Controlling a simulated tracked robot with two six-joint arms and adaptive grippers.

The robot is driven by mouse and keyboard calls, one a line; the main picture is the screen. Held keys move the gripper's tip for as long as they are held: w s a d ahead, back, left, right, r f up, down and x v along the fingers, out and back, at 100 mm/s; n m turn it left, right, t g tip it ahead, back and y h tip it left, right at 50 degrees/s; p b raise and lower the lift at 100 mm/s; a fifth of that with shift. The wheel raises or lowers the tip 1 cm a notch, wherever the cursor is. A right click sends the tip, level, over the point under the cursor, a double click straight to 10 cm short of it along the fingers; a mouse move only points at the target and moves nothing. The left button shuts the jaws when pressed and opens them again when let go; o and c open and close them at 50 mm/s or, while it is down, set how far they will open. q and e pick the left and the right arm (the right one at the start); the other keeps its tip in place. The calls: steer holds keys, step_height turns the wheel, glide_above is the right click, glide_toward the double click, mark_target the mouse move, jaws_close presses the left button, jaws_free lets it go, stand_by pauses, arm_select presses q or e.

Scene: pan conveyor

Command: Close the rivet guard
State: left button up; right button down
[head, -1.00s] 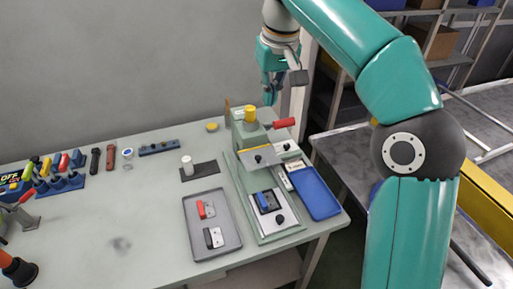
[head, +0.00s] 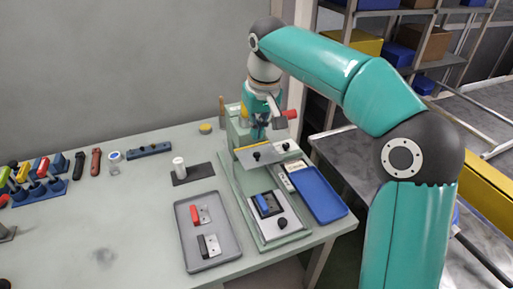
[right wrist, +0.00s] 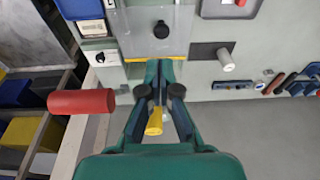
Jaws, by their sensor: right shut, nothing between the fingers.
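The rivet press (head: 234,186) is a pale green machine at the right end of the table. Its guard (head: 256,158) is a grey plate with a yellow strip on its upper edge and a black knob (head: 256,155). The guard hangs on the front of the press, above the fixture. In the right wrist view the guard's yellow strip (right wrist: 178,58) and knob (right wrist: 161,30) lie ahead of the fingers. My right gripper (head: 259,134) is shut and empty, over the press head just above the guard, with no clear contact. My left gripper is out of view.
The red press handle (head: 291,114) sticks out right beside my right gripper. A blue tray (head: 318,194) lies right of the press, a grey tray (head: 210,250) with parts left of it. A white cylinder (head: 179,167) stands on a dark mat. The table's left middle is clear.

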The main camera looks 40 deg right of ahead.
mark_target(257, 153)
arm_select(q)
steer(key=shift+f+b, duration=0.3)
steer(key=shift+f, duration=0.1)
arm_select(e)
steer(key=shift+s+a+f, duration=0.1)
steer(key=shift+s+f, duration=0.15)
steer(key=shift+f, duration=0.7)
steer(key=shift+s+a+f, duration=0.1)
steer(key=shift+s+f, duration=0.1)
steer(key=shift+f, duration=0.75)
steer(key=shift+a, duration=0.1)
